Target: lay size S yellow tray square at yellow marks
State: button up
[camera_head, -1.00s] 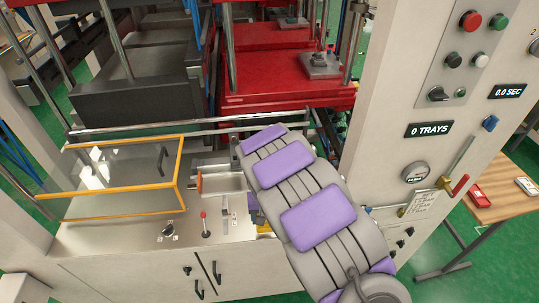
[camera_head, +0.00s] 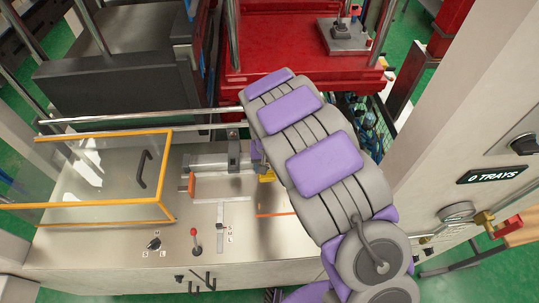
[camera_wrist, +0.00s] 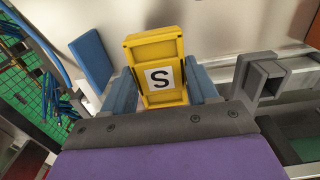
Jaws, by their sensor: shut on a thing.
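The yellow tray (camera_wrist: 158,48), labelled with a black S on white, is between the blue fingers of my gripper (camera_wrist: 163,82) in the wrist view. My gripper is shut on it. In the head view only a small yellow piece (camera_head: 267,177) shows beside my arm, above the pale bench top; my arm hides the rest and the gripper. A thin orange line (camera_head: 275,215) lies on the bench top just below that piece. I cannot tell whether it is one of the yellow marks, and no other mark is clear.
An orange-framed clear guard (camera_head: 110,180) stands at the left of the bench. A slide with an orange-red end (camera_head: 191,184) is left of my arm. A red-knobbed lever (camera_head: 195,240) stands at the front. A control column (camera_head: 470,150) rises at the right.

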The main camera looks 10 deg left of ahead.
aim_at(270, 185)
jog(key=shift+a, duration=0.15)
jog(key=shift+d+r, duration=0.15)
jog(key=shift+d, duration=1)
jog(key=shift+f, duration=0.25)
jog(key=f, duration=0.1)
jog(key=a+f, duration=0.1)
jog(key=a+f+b, duration=0.1)
jog(key=shift+s+f, duration=0.1)
jog(key=shift+f, duration=0.2)
jog(key=shift+d+f, duration=0.4)
jog(key=shift+f, duration=0.25)
jog(key=shift+d+f, duration=0.25)
jog(key=shift+d, duration=0.2)
jog(key=shift+a+f, duration=0.1)
jog(key=shift+a, duration=0.55)
jog(key=shift+d, duration=0.85)
jog(key=shift+a, duration=0.5)
jog(key=shift+f, duration=1.35)
